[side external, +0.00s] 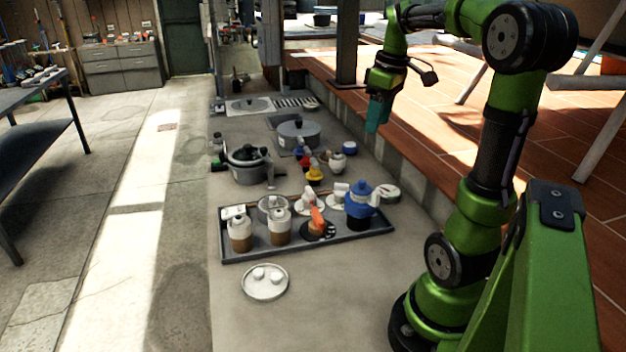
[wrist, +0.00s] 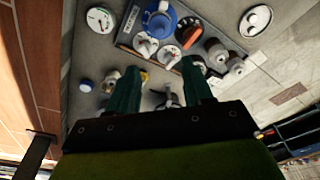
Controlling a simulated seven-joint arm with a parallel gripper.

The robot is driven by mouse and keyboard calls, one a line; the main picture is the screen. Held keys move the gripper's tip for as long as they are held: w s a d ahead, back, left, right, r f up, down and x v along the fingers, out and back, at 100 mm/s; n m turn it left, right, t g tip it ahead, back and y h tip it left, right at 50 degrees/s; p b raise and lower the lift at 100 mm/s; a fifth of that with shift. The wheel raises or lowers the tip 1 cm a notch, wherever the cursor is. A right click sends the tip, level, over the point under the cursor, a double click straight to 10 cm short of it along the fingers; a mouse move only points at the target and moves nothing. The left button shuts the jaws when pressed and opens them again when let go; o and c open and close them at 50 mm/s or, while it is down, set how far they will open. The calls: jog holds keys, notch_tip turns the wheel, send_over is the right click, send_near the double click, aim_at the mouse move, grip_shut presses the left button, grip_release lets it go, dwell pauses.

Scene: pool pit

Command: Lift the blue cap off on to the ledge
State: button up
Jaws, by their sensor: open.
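A large blue cap (side external: 359,189) with a knob sits on a dark-bodied vessel with a white handle, at the right end of a grey tray (side external: 232,256). The blue cap also shows at the top of the wrist view (wrist: 160,19). A smaller blue-topped item (side external: 349,147) stands behind the tray; it shows at the left in the wrist view (wrist: 86,86). My gripper (side external: 375,125) hangs above the back right of the work area, its teal fingers apart and empty in the wrist view (wrist: 160,72). It touches neither blue item. The grey concrete ledge (side external: 310,315) carries the tray.
White-topped brown jars (side external: 279,231) and an orange item (side external: 317,218) share the tray. A white dish (side external: 265,282) lies in front. A round tin (side external: 387,193) is beside the tray. Pots (side external: 298,132) stand behind. The ledge's front right is clear; raised red tiles (side external: 450,130) border it.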

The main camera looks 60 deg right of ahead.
aim_at(363, 181)
jog(key=f, duration=0.5)
jog(key=w+f, duration=0.1)
jog(key=f, duration=0.4)
jog(key=w+f, duration=0.1)
jog(key=f, duration=0.5)
jog(key=shift+w, duration=0.15)
jog(key=shift+c, duration=0.2)
grip_shut()
